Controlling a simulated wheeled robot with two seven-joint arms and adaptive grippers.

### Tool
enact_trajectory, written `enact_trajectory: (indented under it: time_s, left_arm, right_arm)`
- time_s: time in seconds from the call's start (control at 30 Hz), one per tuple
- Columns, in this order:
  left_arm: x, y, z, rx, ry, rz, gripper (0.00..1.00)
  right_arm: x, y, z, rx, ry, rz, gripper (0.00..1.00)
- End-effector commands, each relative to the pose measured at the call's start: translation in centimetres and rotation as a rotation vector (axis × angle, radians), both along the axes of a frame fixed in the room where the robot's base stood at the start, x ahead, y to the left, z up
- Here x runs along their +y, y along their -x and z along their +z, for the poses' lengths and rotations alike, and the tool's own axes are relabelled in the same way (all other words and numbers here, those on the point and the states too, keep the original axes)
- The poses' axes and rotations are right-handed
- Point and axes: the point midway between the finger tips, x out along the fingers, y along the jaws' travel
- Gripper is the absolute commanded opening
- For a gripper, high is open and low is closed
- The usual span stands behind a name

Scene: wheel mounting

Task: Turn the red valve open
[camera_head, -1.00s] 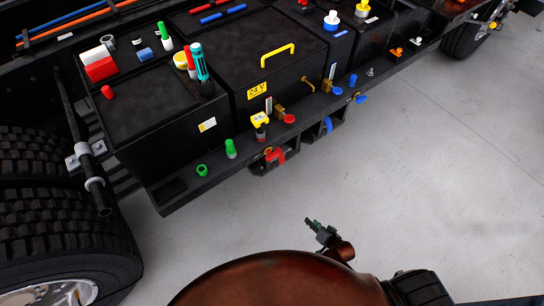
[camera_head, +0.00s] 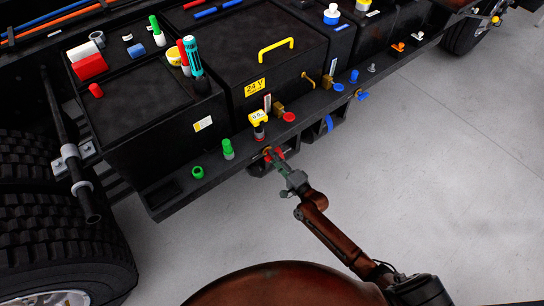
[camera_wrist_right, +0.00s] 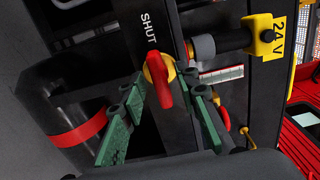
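The red valve (camera_head: 278,153) sits under the front edge of the truck's black side shelf, below the yellow-topped fitting. In the right wrist view its red handle (camera_wrist_right: 162,82) shows near the middle on a yellow hub, next to the word SHUT. My right gripper (camera_head: 288,172) reaches up to the valve from below. In the wrist view its green fingers (camera_wrist_right: 165,98) are apart, one on each side of the red handle. I cannot tell whether either finger touches it. My left gripper is not in view.
A blue valve (camera_head: 329,122) hangs to the right under the same shelf. A large tyre (camera_head: 60,235) is at the left. The grey floor at the right is clear.

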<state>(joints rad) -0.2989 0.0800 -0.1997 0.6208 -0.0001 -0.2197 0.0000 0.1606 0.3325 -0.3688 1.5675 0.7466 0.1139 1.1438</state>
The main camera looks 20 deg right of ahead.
Motion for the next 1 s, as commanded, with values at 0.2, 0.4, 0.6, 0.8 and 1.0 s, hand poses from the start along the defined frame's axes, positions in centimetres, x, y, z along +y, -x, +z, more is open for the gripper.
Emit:
enact_trajectory:
  time_s: [0.2, 0.4, 0.6, 0.8, 1.0]
  left_arm:
    - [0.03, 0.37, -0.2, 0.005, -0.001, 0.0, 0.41]
    - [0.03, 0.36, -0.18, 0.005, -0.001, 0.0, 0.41]
    - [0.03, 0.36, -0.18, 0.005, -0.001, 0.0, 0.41]
    - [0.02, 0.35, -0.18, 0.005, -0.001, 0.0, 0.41]
    - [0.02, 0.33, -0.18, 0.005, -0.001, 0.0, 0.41]
  right_arm:
    - [0.38, -1.07, -0.01, 0.0, 0.001, 0.0, 0.29]
    - [0.38, -1.07, 0.02, -0.001, 0.002, 0.0, 0.29]
    - [0.37, -1.06, 0.01, -0.001, 0.002, 0.0, 0.16]
    - [0.37, -1.05, 0.0, 0.0, 0.002, 0.0, 0.02]
    - [0.37, -1.04, -0.01, 0.0, 0.002, 0.0, 0.0]
